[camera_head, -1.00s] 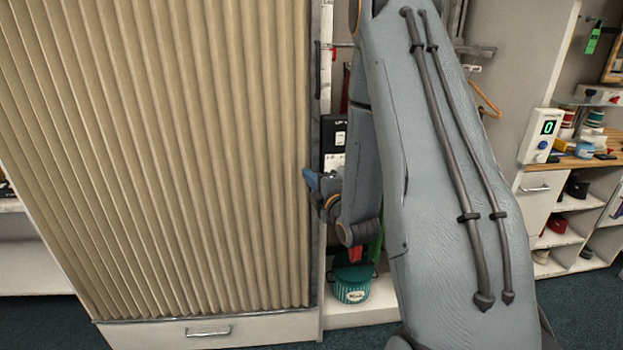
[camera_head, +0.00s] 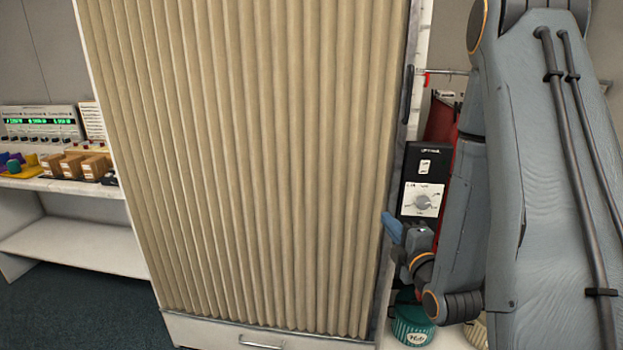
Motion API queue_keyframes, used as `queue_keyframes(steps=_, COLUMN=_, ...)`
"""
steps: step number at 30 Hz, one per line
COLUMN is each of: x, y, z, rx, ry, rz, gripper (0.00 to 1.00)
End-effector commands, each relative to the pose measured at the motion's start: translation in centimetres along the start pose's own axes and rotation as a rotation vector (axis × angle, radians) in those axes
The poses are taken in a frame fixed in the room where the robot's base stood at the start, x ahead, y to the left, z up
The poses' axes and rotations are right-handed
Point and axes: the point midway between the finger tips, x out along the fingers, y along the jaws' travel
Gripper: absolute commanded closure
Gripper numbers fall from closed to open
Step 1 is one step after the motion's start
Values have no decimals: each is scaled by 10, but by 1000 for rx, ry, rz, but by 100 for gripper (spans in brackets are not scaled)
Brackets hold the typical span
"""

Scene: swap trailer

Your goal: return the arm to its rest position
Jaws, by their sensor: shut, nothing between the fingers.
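My grey arm (camera_head: 545,160) fills the right side of the view, folded with its large link near the camera. A second link hangs down behind it on the left. My gripper (camera_head: 393,228), with blue fingertips, is at the end of the wrist and points up and left. It is shut and empty. It appears in front of the right edge of the tan pleated shutter (camera_head: 260,160); I cannot tell how far apart they are. The large link hides much of what lies behind the arm.
A black box with a white label (camera_head: 422,200) stands just behind my wrist. A green tub (camera_head: 412,325) sits low below it. Dark carpet (camera_head: 90,310) is clear at lower left.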

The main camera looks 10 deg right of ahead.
Motion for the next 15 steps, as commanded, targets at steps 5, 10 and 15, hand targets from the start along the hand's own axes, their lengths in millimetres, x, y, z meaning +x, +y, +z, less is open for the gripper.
queue_keyframes(steps=5, x=8, y=-12, z=-8, rx=92, ry=1, rz=-111, gripper=100)
queue_keyframes(steps=10, x=11, y=-36, z=-21, rx=293, ry=-54, rz=-336, gripper=100)
queue_keyframes(steps=15, x=-4, y=-57, z=-33, rx=512, ry=-179, rz=-557, gripper=100)
